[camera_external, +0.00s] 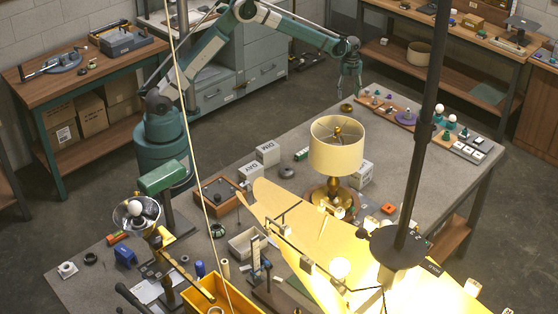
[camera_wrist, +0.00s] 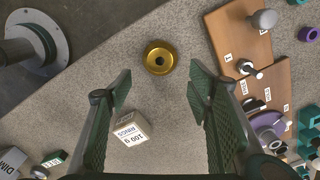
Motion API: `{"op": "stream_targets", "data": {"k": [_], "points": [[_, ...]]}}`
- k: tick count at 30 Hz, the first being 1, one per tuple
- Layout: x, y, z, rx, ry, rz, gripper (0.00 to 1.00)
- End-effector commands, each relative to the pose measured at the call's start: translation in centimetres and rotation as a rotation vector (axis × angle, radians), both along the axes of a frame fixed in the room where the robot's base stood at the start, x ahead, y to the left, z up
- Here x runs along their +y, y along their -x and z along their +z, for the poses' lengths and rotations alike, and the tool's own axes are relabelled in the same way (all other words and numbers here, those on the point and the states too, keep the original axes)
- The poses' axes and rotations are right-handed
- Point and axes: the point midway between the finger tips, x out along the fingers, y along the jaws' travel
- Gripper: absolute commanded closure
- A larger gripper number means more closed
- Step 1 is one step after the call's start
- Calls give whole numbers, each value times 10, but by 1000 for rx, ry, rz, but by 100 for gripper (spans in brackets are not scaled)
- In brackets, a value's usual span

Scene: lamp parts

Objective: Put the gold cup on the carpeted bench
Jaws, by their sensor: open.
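The gold cup (camera_wrist: 159,57) is a small round brass-coloured piece with a dark hole in its middle. It sits on the grey carpeted bench (camera_wrist: 85,125), close to one edge. In the external view the cup (camera_external: 347,107) looks small and dark, at the back of the bench (camera_external: 395,185). My gripper (camera_external: 350,88) points down above that end of the bench. In the wrist view my gripper (camera_wrist: 160,85) is open and empty. The cup shows between and just beyond the fingertips, apart from both fingers.
Wooden boards (camera_wrist: 250,60) with knobs and discs lie right of the cup. A white box (camera_wrist: 131,128) stands near the left finger. The gold lamp (camera_external: 336,148) stands nearby on the bench. A dark floor lies beyond the bench edge.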

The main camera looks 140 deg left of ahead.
Motion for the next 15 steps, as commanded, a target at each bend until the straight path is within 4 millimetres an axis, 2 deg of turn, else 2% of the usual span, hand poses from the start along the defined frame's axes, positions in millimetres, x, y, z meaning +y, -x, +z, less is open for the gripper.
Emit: {"op": "stream_targets", "data": {"k": [6, 15], "points": [[0, 0, 30, 0, 0, 0, 49], [0, 0, 43, 0, 0, 0, 49]]}}
